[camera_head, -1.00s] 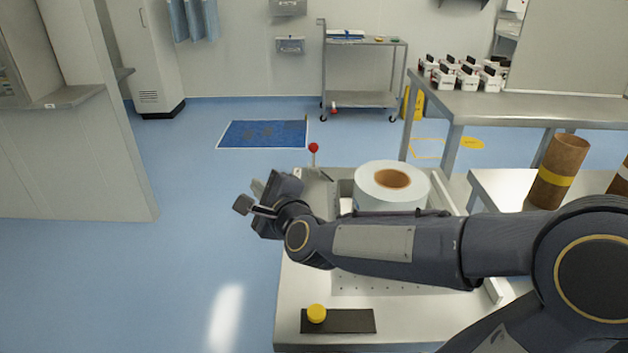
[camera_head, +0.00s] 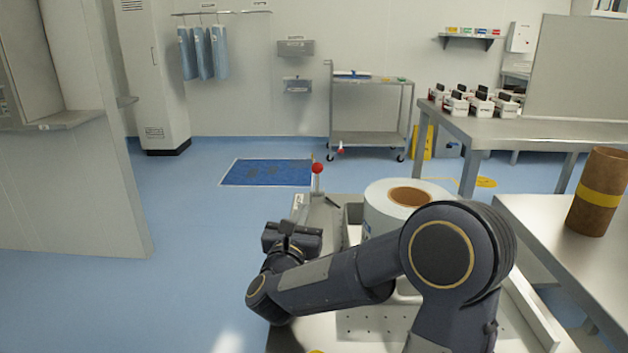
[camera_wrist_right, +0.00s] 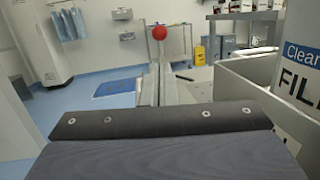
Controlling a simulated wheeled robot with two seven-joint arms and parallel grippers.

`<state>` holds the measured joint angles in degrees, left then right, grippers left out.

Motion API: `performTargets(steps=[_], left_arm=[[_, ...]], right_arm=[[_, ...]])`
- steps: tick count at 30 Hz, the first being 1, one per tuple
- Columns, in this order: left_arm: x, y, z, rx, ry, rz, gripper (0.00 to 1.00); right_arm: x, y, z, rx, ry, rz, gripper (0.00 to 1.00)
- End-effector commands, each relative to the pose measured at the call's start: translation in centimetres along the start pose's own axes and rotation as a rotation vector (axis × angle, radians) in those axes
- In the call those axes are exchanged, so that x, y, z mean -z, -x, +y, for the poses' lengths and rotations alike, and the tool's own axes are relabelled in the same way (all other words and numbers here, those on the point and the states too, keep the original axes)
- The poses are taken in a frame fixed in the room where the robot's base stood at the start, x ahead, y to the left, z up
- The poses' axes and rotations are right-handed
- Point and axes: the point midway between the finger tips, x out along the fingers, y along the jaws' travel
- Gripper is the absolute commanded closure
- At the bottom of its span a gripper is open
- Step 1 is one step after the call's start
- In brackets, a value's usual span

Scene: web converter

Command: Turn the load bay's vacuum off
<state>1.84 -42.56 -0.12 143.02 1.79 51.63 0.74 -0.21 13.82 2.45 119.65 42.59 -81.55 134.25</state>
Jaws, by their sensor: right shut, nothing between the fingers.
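A lever with a red ball knob (camera_head: 317,168) stands upright on a pale metal rod at the far left corner of the load bay (camera_head: 345,326). A white roll with a brown core (camera_head: 392,200) sits in the bay. My right gripper (camera_head: 288,228) is shut and empty, near the bay's left edge, lower in the picture than the knob and a little left of it. In the right wrist view the red knob (camera_wrist_right: 159,33) shows ahead, beyond the dark gripper body. I see no contact with the lever. My left gripper is not in view.
My right arm covers much of the bay. A steel table with a brown roll (camera_head: 598,192) stands at the right. A yellow knob (camera_head: 316,351) barely shows at the bottom edge. The floor (camera_head: 190,260) left of the bay is clear.

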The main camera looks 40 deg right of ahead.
Motion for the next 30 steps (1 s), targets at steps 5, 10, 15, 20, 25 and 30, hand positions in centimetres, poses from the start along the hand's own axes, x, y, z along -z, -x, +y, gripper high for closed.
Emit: performTargets(steps=[5, 10, 15, 20, 25, 30], left_arm=[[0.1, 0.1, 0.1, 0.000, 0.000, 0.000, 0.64], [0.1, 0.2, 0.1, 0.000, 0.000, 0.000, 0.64], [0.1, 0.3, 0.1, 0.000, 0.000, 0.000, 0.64], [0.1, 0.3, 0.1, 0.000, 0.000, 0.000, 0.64], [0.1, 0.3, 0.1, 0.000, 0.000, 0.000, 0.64], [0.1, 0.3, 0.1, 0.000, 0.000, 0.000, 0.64]], right_arm=[[0.0, -3.1, -0.1, 0.005, 0.001, -0.001, 1.00], [0.0, -6.9, -0.1, 0.005, 0.002, -0.002, 1.00], [0.0, -10.2, -0.1, 0.003, 0.002, -0.001, 1.00], [-0.1, -12.2, 0.0, 0.000, 0.001, -0.002, 1.00], [0.0, -13.2, 0.0, -0.001, 0.001, 0.000, 1.00], [0.0, -13.3, 0.0, -0.001, 0.002, 0.000, 1.00]])
